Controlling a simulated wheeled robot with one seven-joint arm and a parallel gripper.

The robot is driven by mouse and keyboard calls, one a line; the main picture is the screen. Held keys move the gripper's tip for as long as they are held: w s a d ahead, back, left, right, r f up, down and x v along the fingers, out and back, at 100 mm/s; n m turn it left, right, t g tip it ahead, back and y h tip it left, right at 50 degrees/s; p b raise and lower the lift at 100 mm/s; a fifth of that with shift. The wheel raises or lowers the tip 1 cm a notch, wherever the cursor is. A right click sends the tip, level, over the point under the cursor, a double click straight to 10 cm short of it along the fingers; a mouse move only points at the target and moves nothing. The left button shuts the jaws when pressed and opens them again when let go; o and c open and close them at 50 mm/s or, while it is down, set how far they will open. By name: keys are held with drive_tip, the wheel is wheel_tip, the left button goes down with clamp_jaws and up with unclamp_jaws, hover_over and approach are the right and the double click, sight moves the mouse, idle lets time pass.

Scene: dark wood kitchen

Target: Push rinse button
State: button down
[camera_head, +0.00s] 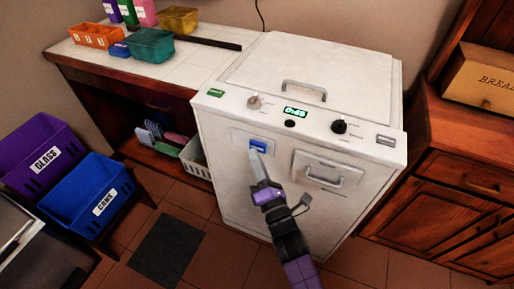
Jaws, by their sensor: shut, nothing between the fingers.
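A white top-loading machine (230,176) stands in the middle of the camera_head view. On its front, left of centre, a blue button (257,146) sits in a pale plate. My gripper (254,154) is shut and empty, with its tip right at the lower edge of the blue button. I cannot tell whether the tip touches the button or is just in front of it. On the sloped panel are a green button (216,93), a pale knob (254,102), a green-lit display (295,111), a black knob (339,127) and a grey button (386,140). No label naming a rinse button is readable.
A handled drawer (323,174) is right of my gripper, and a lid handle (304,91) is on top. A counter with bins (153,46) stands left, above a white basket (193,158). Purple (38,153) and blue (92,195) bins are lower left. A wooden cabinet (445,155) stands right.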

drive_tip(key=shift+w+d, duration=0.1)
drive_tip(key=shift+w, duration=0.3)
drive_tip(key=shift+s+b, duration=0.15)
drive_tip(key=shift+b, duration=0.2)
drive_tip(key=shift+s, duration=0.3)
drive_tip(key=s+a+b, duration=0.2)
drive_tip(key=s+b, duration=0.2)
drive_tip(key=s, duration=0.1)
drive_tip(key=shift+s+a, duration=0.15)
drive_tip(key=shift+s, duration=0.15)
idle(0.5)
